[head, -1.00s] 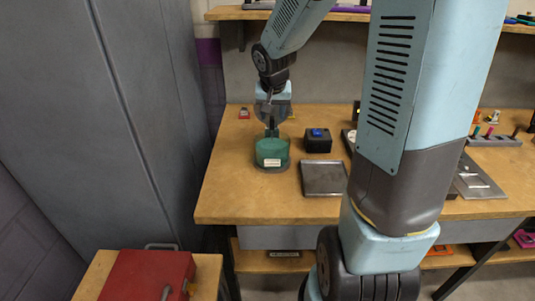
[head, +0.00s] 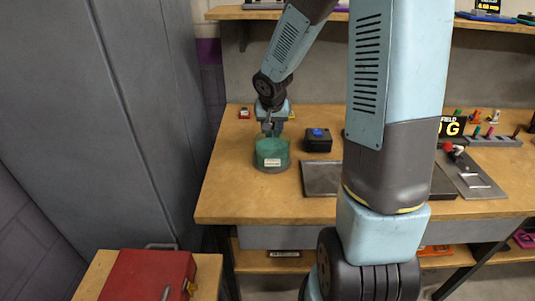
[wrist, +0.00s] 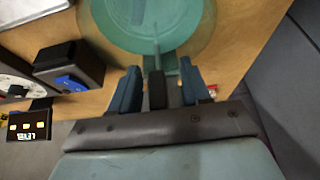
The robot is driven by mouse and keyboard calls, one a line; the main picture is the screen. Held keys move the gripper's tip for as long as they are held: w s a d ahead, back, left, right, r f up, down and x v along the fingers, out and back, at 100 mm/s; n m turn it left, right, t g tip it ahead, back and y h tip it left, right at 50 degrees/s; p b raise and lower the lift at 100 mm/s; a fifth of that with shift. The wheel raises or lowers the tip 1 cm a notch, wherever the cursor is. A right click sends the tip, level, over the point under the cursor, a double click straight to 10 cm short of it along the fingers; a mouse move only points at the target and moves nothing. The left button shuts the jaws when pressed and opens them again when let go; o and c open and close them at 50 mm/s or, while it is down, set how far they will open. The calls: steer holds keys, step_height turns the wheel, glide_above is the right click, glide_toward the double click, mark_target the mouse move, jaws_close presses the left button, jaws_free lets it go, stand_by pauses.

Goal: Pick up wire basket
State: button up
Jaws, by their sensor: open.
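A round green container (head: 271,160) with a pale label on its front, which I take for the wire basket, stands on the left part of the workbench. My gripper (head: 270,130) is at its upper rim in the head view. In the wrist view the basket (wrist: 150,25) is a teal round shape at the top, with a thin upright bar reaching down from it. My gripper (wrist: 159,68) is open there, its two blue fingers on either side of that bar. Whether a finger touches the bar I cannot tell.
A black box with a blue button (head: 318,140) stands right of the basket, with a dark tray (head: 321,179) in front of it. A tall grey cabinet (head: 100,110) stands close on the left. A red box (head: 150,274) is at the lower left.

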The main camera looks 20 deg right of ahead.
jaws_close()
stand_by(0.4)
